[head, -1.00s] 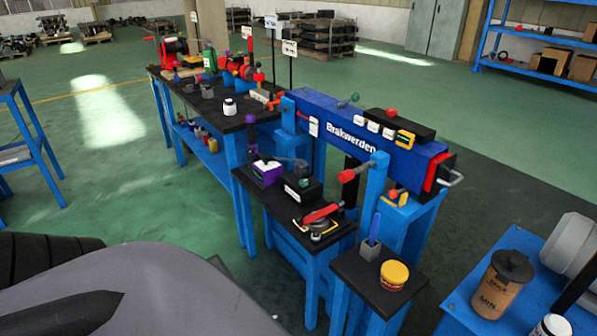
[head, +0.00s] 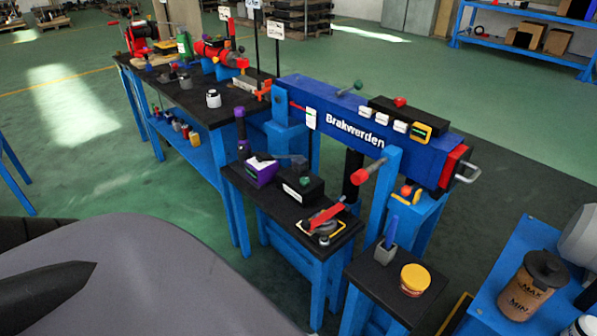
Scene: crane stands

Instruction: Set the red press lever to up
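A red lever (head: 327,214) lies low and slanted over a round grey part with a yellow-edged plate, at the front right of a small black-topped table (head: 275,213). Its right end is a little higher than its left end. Another red-tipped handle (head: 369,170) sticks out from a blue post (head: 384,200) beside the blue machine (head: 357,132) marked "Brakwerden". I cannot tell for certain which of the two is the press lever. Neither of my grippers is in view.
A black-topped stand (head: 372,280) with a grey holder and a yellow-lidded jar (head: 414,279) stands right of the small table. A long workbench (head: 190,103) reaches back left. A blue table (head: 512,285) with a brown canister (head: 533,284) is at right.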

